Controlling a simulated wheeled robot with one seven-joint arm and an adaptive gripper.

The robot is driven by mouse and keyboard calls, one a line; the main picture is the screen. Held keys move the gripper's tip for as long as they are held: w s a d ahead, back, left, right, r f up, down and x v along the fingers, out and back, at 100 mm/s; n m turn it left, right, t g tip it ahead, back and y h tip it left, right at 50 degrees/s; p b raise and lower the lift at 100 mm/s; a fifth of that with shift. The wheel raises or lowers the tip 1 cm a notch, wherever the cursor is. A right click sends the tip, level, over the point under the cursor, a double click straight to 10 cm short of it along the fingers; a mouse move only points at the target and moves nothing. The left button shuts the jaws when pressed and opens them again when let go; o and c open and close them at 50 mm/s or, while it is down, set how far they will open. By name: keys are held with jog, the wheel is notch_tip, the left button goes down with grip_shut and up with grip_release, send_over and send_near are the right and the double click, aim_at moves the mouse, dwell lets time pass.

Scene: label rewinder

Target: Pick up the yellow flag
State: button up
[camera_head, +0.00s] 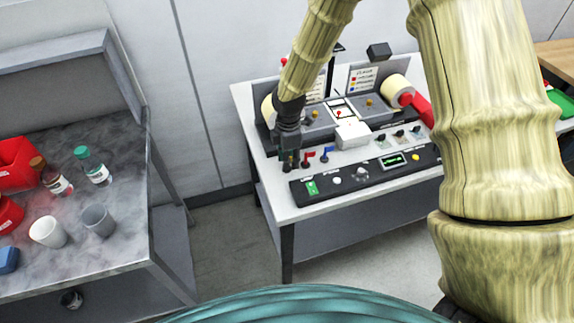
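My gripper (290,162) points down at the front left of the white machine table, just left of a small red flag (308,158). A small blue flag (327,154) stands to the right of the red one. I cannot make out a yellow flag; the dark gripper covers the spot left of the red flag. The fingertips are small and dark, so I cannot tell whether they are apart or closed on something.
A control panel (350,178) lies along the table's (263,178) front. Behind it stand a white box (352,135), label rolls (396,91) and a red handle (422,108). A left bench (125,215) holds bottles, cups and red bins. My arm blocks the right side.

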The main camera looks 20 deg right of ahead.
jog(key=shift+f, duration=0.25)
grip_shut()
jog(key=shift+r, duration=0.15)
